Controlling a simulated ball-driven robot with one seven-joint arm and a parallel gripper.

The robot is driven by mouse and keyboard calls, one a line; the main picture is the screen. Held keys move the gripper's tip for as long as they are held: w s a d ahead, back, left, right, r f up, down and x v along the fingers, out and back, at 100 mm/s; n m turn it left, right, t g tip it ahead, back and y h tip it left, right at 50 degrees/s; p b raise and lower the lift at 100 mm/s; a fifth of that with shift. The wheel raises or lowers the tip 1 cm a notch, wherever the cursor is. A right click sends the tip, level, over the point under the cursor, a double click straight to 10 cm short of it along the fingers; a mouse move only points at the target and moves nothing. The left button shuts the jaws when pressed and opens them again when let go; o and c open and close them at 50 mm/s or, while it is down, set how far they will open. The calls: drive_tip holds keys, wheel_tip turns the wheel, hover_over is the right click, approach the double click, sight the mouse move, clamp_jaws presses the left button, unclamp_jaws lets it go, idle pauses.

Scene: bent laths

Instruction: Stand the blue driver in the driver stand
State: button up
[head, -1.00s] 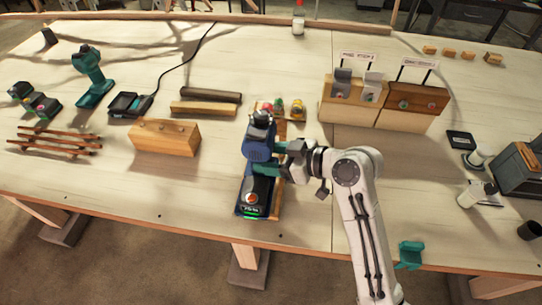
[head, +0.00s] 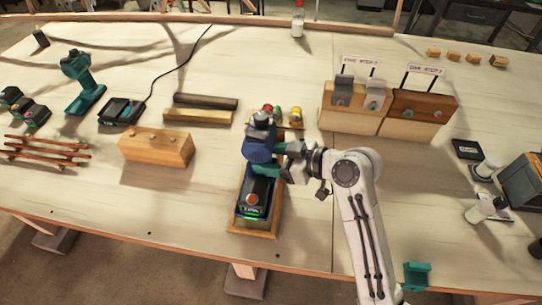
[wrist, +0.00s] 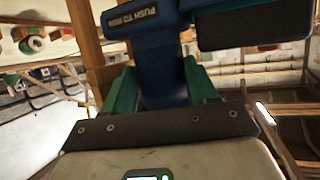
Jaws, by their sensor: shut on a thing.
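The blue driver (head: 260,145) stands upright in my gripper (head: 273,160), its black chuck up and its black foot with a red button down. My gripper is shut on its handle. The wrist view shows the blue handle (wrist: 160,75) between the teal finger pads (wrist: 162,92). The driver stand (head: 272,218) is a wooden base directly below the driver, and its rim shows around the driver's foot. The foot hides most of the stand. I cannot tell whether the foot touches it or hangs just above.
A wooden block (head: 155,150) stands left of the stand. Small coloured items (head: 295,115) sit behind the driver. Two signed wooden holders (head: 420,105) stand back right. A teal driver (head: 85,82) and a black charger (head: 122,110) are at left. The front right table is mostly clear.

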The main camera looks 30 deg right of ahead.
drive_tip(key=shift+f+b, duration=1.75)
drive_tip(key=shift+f, duration=0.25)
idle(1.6)
